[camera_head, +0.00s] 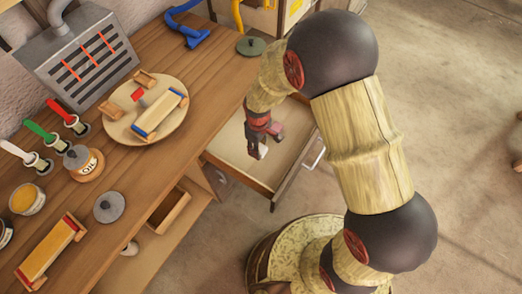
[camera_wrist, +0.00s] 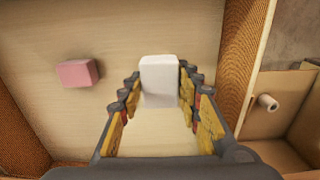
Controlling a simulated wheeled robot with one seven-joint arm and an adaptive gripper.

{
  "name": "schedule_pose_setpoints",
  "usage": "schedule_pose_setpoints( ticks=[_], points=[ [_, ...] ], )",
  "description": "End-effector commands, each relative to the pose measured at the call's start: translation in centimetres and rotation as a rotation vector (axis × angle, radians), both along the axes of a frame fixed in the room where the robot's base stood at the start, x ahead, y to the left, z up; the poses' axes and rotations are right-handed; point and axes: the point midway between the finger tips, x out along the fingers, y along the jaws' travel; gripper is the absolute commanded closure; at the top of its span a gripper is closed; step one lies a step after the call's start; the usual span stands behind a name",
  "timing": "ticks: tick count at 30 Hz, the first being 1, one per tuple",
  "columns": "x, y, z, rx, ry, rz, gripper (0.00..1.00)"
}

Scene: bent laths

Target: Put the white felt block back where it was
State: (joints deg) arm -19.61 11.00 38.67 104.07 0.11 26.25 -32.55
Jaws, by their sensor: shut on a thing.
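The white felt block (camera_wrist: 159,82) stands between the fingertips of my gripper (camera_wrist: 159,97) in the wrist view, and both fingers close on it. In the head view my gripper (camera_head: 260,138) hangs over the open drawer (camera_head: 234,157), and the white block (camera_head: 258,151) shows as a small pale piece below the fingers. In the wrist view the pale drawer floor (camera_wrist: 60,120) lies under the block. I cannot tell whether the block touches the floor.
A pink block (camera_wrist: 77,73) lies on the drawer floor left of my gripper. The drawer's side wall (camera_wrist: 245,50) is close on the right. The wooden bench (camera_head: 175,70) holds a round board, brushes, pots and a grey metal box.

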Motion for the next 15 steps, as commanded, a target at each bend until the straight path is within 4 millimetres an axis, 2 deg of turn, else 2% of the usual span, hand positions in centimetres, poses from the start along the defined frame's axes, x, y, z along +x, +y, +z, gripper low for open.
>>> schedule_pose_setpoints(
  ticks=[1,3,11,15],
  points=[
    [0.6,-0.3,-1.3,-0.001,0.003,-0.002,0.9],
    [1.4,-0.6,-2.2,-0.001,0.002,-0.002,0.9],
    [2.7,-1.0,-3.5,-0.001,0.001,0.0,0.9],
    [3.3,-1.2,-5.0,0.0,0.001,0.0,0.9]
  ],
)
